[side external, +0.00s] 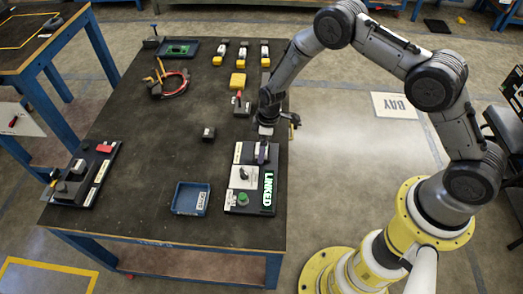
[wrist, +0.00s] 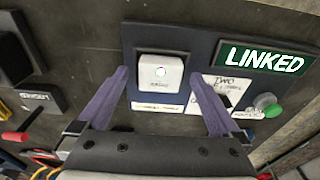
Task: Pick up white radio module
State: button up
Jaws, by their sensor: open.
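The white radio module (wrist: 160,80) is a small square block with a pale round light on its face, seated at one end of the dark panel (wrist: 198,108) in the wrist view. My gripper (wrist: 159,71) is open, with one purple finger on each side of the module. Whether the fingers touch it or how high they are above it is not clear. In the side view my gripper (side external: 264,143) points down over the far end of the panel (side external: 230,208), and the module is largely hidden by it.
The panel also carries a lit green LINKED sign (wrist: 264,60), a white label plate with a dark switch, and a green button (wrist: 264,103). A blue tray (side external: 190,198) lies left of the panel. The table's middle is mostly clear.

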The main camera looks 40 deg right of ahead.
grip_shut()
dwell(0.5)
jog(key=shift+r, duration=0.15)
jog(key=shift+r, duration=0.55)
jog(key=s+d+r, duration=0.2)
jog(key=s+r, duration=0.9)
jog(key=s, duration=0.3)
jog(key=shift+r, duration=0.35)
